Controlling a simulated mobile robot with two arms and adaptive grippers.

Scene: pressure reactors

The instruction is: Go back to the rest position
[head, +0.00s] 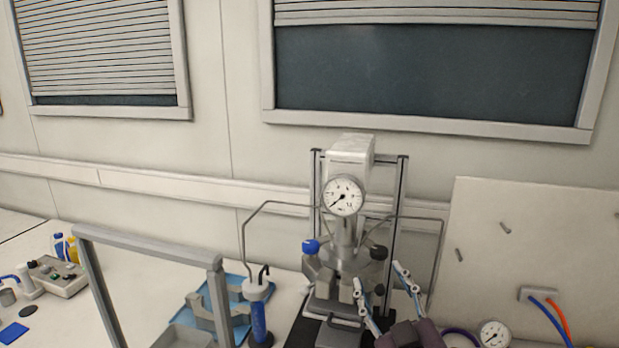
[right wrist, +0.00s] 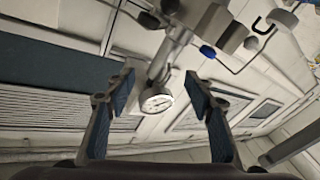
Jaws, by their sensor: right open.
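My right gripper (head: 383,286) is at the bottom of the head view, in front of the pressure reactor (head: 345,262). Its two fingers are spread apart with nothing between them. In the right wrist view the open right gripper (right wrist: 162,98) has blue-padded fingers, and the reactor's round gauge (right wrist: 157,101) shows in the gap beyond them. The reactor has a white-faced gauge (head: 342,196), a blue knob (head: 310,247) and a black knob (head: 378,252). Whether the right fingers touch the reactor is hard to tell; they overlap its lower front in the head view. My left gripper is not in view.
A control box (head: 58,277) sits at the far left. A pale panel (head: 540,245) and a second gauge (head: 494,334) with hoses are at right.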

